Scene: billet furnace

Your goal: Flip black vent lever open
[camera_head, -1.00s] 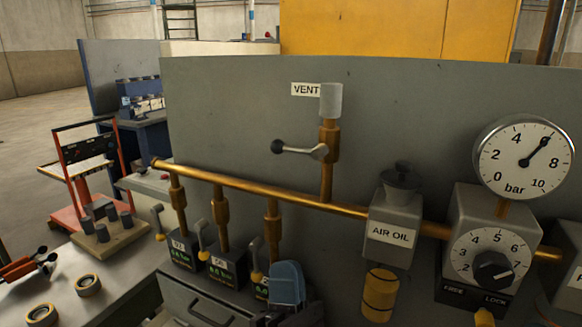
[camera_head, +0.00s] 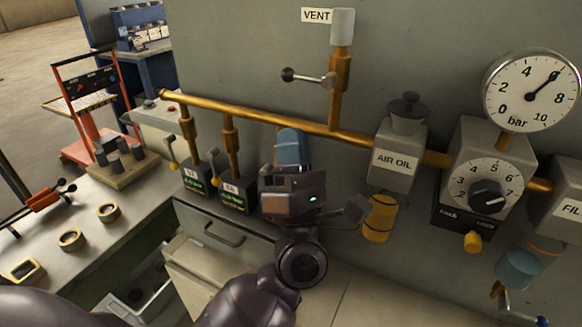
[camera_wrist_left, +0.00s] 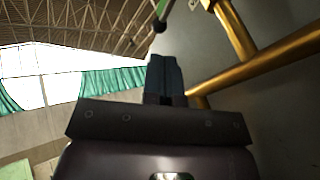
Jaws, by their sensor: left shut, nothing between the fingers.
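The black vent lever (camera_head: 305,77) points left, roughly level, from the brass vent pipe in the head view; its round black knob is at the left end. The VENT label (camera_head: 316,15) sits above it, beside a grey cylinder (camera_head: 342,26) topping the pipe. My left gripper (camera_head: 291,133) points upward below the lever, its blue fingers in front of the brass manifold and apart from the lever. In the left wrist view the fingers (camera_wrist_left: 165,62) are together and empty. A dark ball (camera_wrist_left: 160,26) shows beyond them, perhaps the lever's knob. My right gripper is not in view.
The brass manifold pipe (camera_head: 260,112) crosses the grey panel. The AIR OIL unit (camera_head: 396,158), regulator (camera_head: 480,180) and pressure gauge (camera_head: 531,90) stand to the right. Small valves (camera_head: 231,160) hang at the left. The panel around the lever is clear.

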